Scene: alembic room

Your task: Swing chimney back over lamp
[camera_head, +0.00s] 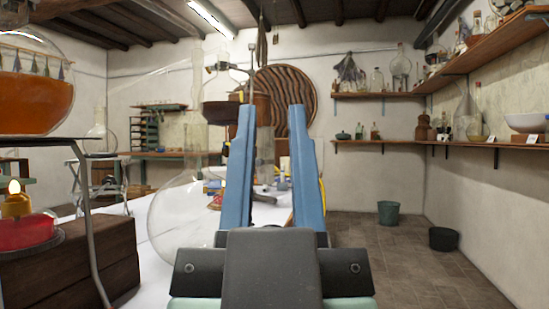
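A lit lamp (28,225) with a red body, a brass collar and a small flame is at the far left. It stands on a dark wooden box under a metal stand, and no chimney is around its flame. A clear glass vessel (180,212) with a round bulb and tall neck is left of my gripper; I cannot tell whether it is the chimney. My gripper (272,108) points away from the camera at the centre. Its two blue fingers are apart, with nothing visibly held between them. It is to the right of the lamp and the glass.
A flask of orange liquid (35,90) sits on the metal stand above the lamp. The white table (140,265) extends behind my gripper, which hides part of it. Shelves (480,50) with glassware line the right wall. Two buckets (388,212) stand on otherwise open floor at right.

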